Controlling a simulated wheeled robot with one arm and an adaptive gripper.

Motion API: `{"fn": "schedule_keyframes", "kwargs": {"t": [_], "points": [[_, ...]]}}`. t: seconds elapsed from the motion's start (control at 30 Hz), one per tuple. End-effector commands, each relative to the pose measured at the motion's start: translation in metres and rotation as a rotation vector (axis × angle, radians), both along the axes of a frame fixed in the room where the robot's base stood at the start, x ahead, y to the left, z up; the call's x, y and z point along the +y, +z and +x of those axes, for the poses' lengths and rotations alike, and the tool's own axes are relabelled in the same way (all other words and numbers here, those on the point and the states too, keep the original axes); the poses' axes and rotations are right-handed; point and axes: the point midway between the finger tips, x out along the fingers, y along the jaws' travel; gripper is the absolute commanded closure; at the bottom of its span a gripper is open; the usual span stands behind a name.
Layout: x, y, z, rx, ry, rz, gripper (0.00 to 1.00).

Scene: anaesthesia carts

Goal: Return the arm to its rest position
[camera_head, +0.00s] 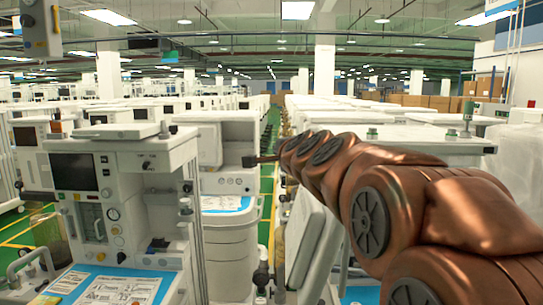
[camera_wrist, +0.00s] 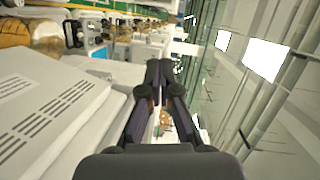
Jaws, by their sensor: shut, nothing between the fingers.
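My copper-coloured arm (camera_head: 400,205) reaches in from the right side of the head view and stretches toward the middle, over the carts on the right. My gripper (camera_head: 248,161) is the small dark part at the arm's far end, in front of a white cart. In the wrist view my gripper (camera_wrist: 159,68) points away from the camera, with its two dark fingers close together at the tips. Nothing shows between the fingers. The wrist view is turned on its side.
An anaesthesia cart (camera_head: 125,165) with a dark screen stands at the left. A white bin-like unit (camera_head: 230,245) stands near the middle. A green-floored aisle (camera_head: 268,185) runs back between rows of carts. A white vented housing (camera_wrist: 55,110) is close to my gripper's left in the wrist view.

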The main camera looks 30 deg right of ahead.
Motion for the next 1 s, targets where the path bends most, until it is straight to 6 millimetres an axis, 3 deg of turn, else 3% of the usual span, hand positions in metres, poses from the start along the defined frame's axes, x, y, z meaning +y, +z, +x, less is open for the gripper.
{"fn": "schedule_keyframes", "kwargs": {"t": [0.23, 0.37, 0.53, 0.67, 0.87, 1.0], "points": [[0.005, -0.001, 0.000, 0.005, 0.007, -0.003, 1.00], [0.028, -0.019, 0.001, 0.069, 0.071, -0.034, 1.00], [0.093, -0.080, -0.010, 0.269, 0.270, -0.146, 1.00], [0.145, -0.137, -0.035, 0.450, 0.452, -0.246, 1.00], [0.204, -0.222, -0.102, 0.724, 0.737, -0.402, 1.00], [0.229, -0.277, -0.165, 0.922, 0.943, -0.504, 1.00]]}}
